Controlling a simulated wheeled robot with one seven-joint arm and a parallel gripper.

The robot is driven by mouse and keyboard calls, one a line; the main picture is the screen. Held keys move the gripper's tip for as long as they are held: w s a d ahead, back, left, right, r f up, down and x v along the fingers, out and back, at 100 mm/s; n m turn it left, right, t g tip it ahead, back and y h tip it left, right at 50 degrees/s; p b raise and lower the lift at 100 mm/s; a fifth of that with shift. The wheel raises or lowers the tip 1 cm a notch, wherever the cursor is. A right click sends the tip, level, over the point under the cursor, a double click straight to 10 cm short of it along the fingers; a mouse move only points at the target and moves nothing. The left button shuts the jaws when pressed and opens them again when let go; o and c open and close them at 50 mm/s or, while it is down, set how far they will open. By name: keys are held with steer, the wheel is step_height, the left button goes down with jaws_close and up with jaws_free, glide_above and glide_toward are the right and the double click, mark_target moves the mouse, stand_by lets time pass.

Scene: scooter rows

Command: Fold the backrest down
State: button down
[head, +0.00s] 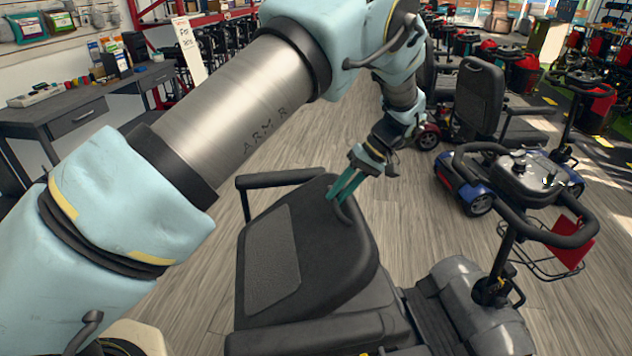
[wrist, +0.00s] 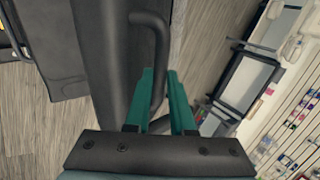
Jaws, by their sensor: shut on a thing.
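The black backrest (head: 335,245) of the nearest scooter shows in the middle of the head view, a broad dark panel with a grey inset (head: 272,260) on its face. It looks tilted, but its exact angle is hard to tell. A dark bent handle (wrist: 157,50) stands at its edge in the wrist view; its curved end also shows in the head view (head: 344,214). My gripper (head: 344,188) has green fingers and is shut on this handle, which passes between the fingers (wrist: 164,90) in the wrist view. The fingers hide part of the handle.
An armrest (head: 285,178) stands beyond the backrest and another (head: 310,338) is nearer. The tiller (head: 500,240) of this scooter is at the right. A grey desk (head: 80,110) is at the left. Wooden floor (head: 400,225) lies open between.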

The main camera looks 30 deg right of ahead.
steer(key=s+d+f+b, duration=0.4)
steer(key=d+f+b, duration=0.6)
steer(key=f, duration=0.5)
steer(key=shift+d+f+b, duration=0.2)
steer(key=shift+d+b, duration=0.05)
steer(key=shift+b, duration=0.15)
steer(key=shift+s, duration=0.15)
steer(key=c, duration=1)
jaws_free()
steer(key=shift+f, duration=0.1)
steer(key=shift+c, duration=0.2)
steer(key=b+v, duration=0.2)
steer(key=v, duration=0.5)
steer(key=shift+d, duration=0.1)
